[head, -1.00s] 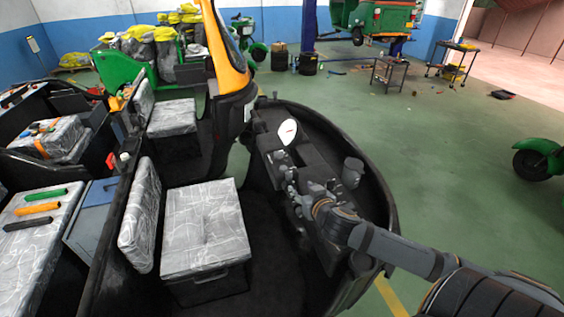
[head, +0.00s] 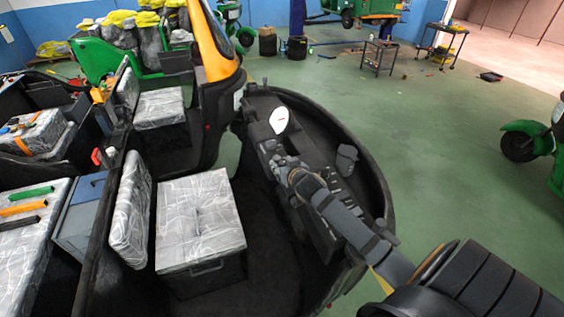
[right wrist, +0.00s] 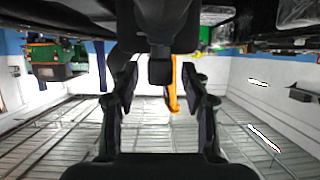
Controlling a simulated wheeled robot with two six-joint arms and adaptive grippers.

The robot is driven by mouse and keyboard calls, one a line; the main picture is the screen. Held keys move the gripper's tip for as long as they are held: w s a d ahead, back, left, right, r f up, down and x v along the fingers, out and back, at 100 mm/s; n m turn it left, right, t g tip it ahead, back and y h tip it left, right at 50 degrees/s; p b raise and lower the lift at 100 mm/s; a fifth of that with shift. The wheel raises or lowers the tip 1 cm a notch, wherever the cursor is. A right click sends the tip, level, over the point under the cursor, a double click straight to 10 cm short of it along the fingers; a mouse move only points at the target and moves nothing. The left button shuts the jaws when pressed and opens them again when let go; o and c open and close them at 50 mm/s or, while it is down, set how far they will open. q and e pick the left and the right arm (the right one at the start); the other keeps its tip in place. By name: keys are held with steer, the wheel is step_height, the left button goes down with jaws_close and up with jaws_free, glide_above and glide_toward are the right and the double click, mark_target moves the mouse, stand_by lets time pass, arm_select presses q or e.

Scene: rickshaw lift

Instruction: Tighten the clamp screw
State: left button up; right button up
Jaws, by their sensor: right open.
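My right gripper (head: 281,165) is over the black dashboard (head: 312,205) of the near rickshaw, just below a white oval dial or mirror (head: 279,119). It also shows in the right wrist view (right wrist: 160,88), where its two dark fingers stand wide apart. A dark, stubby block (right wrist: 160,71) reaches down from the top between the fingertips, with a gap on each side. I cannot tell whether this block is the clamp screw. No clamp screw can be made out for sure in the head view, where the gripper covers part of the dashboard. My left gripper is not in view.
A seat box (head: 199,222) wrapped in clear plastic stands left of the dashboard. A dark cup-like part (head: 346,159) stands right of my gripper. The curved black front shell (head: 368,165) surrounds the dashboard. Green floor (head: 435,135) lies open to the right.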

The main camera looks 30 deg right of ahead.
steer(key=shift+w, duration=0.15)
steer(key=c, duration=0.5)
jaws_close()
steer(key=shift+f+m+h+b, duration=0.1)
steer(key=shift+m+h+b, duration=0.2)
steer(key=shift+m+h, duration=0.55)
steer(key=shift+m+g+h, duration=0.3)
steer(key=shift+m+h, duration=0.05)
steer(key=shift+h, duration=0.2)
steer(key=shift+m+g+h+b, duration=0.3)
steer(key=shift+m+h+b, duration=0.1)
steer(key=shift+b, duration=0.05)
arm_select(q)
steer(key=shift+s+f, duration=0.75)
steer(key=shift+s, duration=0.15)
arm_select(e)
steer(key=shift+d, duration=0.1)
